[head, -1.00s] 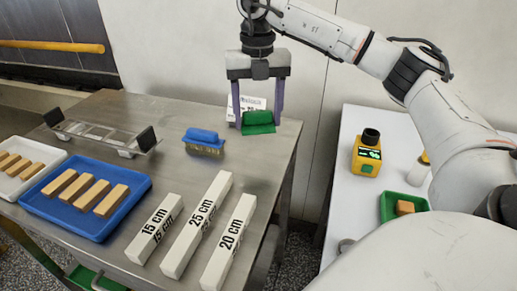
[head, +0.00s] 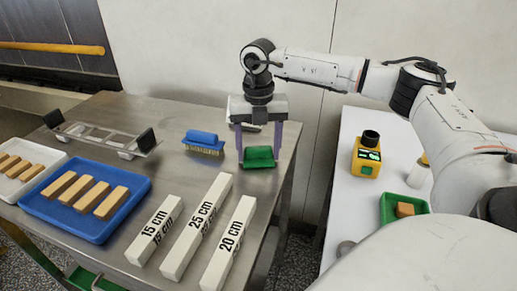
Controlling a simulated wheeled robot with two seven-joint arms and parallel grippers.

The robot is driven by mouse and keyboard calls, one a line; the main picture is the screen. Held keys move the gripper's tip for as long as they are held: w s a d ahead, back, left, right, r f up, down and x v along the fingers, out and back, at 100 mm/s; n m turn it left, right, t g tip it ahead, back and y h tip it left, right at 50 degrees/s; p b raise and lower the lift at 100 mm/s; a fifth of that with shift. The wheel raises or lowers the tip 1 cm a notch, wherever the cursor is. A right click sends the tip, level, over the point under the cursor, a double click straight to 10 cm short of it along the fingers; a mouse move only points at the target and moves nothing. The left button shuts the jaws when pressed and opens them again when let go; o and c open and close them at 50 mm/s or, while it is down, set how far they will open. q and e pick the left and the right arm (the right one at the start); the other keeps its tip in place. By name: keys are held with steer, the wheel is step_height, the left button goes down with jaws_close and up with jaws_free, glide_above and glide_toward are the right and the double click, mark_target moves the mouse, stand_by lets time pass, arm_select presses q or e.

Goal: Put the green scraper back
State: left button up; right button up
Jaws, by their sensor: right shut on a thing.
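The green scraper (head: 259,158) is between the two purple fingers of my right gripper (head: 259,152), near the right edge of the steel table (head: 165,105). My right gripper is shut on it and points down. I cannot tell whether the scraper touches the table top. A blue brush (head: 203,138) with tan bristles stands to the left of the scraper, apart from it. My left gripper is not in view.
White blocks marked 15 cm (head: 155,229), 25 cm (head: 197,226) and 20 cm (head: 230,238) lie in front. A blue tray (head: 88,227) with tan bars and a metal frame (head: 100,136) are left. A white table (head: 345,195) with a yellow device (head: 367,158) stands right.

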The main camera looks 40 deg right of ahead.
mark_target(258, 148)
steer(key=o, duration=0.6)
steer(key=shift+f, duration=0.15)
steer(key=o, duration=0.4)
steer(key=shift+o, duration=0.2)
step_height(258, 148, up, 12)
steer(key=shift+r, duration=0.2)
